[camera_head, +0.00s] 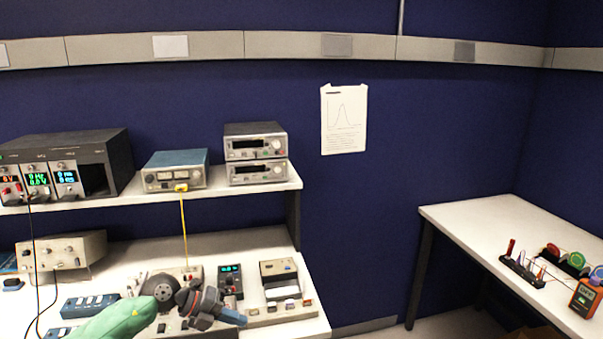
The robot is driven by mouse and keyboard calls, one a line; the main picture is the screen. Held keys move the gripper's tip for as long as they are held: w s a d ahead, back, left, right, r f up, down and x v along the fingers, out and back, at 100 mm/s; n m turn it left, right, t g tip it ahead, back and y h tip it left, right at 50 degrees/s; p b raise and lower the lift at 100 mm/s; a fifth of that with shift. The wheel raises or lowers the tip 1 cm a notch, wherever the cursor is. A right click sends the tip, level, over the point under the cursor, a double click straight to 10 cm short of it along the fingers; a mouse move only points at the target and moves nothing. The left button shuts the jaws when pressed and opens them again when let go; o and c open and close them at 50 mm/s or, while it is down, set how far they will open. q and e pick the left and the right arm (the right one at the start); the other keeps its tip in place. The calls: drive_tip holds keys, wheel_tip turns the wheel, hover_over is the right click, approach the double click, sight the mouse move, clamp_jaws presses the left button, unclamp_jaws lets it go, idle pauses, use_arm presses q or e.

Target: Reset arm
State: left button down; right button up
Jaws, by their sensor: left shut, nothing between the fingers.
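My left gripper (236,317) shows at the lower left, on the end of my green and grey arm. It is shut with nothing between its fingers and points right, in front of the lower bench (225,246). Its height above the bench cannot be told. It hides part of the instruments behind it. My right gripper is not in view.
A shelf (230,190) with a black power supply (107,155), a blue-topped meter (176,170) and two stacked grey units (256,155) is above the bench. A yellow cable (184,225) hangs down. A white table (480,225) with electronics stands right; the floor between is clear.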

use_arm(q)
drive_tip(key=s+d+r+n+t+h, duration=0.3)
drive_tip(key=d+r+n+t+h, duration=0.3)
drive_tip(key=d+r+n+t, duration=0.25)
drive_tip(key=s+a+f+n+t+y, duration=0.2)
drive_tip(key=s+a+f+n+y, duration=0.3)
drive_tip(key=a+f+n+y, duration=0.45)
drive_tip(key=s+a+f+n+t+y, duration=0.1)
drive_tip(key=s+a+f+n+y, duration=0.55)
drive_tip(key=n, duration=0.65)
drive_tip(key=s+d+f+n+g+y, duration=0.1)
drive_tip(key=s+f+g, duration=0.45)
drive_tip(key=s, duration=0.45)
drive_tip(key=s+d+f+n+g, duration=0.15)
drive_tip(key=s+f+g, duration=0.35)
drive_tip(key=s, duration=0.5)
drive_tip(key=s+d+f+x, duration=0.1)
drive_tip(key=s+x, duration=0.2)
drive_tip(key=x, duration=2)
drive_tip(key=s+f, duration=0.4)
drive_tip(key=f, duration=0.9)
drive_tip(key=s+f+g, duration=0.1)
drive_tip(key=s+f, duration=0.3)
drive_tip(key=f, duration=0.9)
drive_tip(key=shift+f+b, duration=0.2)
drive_tip(key=shift+b, duration=0.1)
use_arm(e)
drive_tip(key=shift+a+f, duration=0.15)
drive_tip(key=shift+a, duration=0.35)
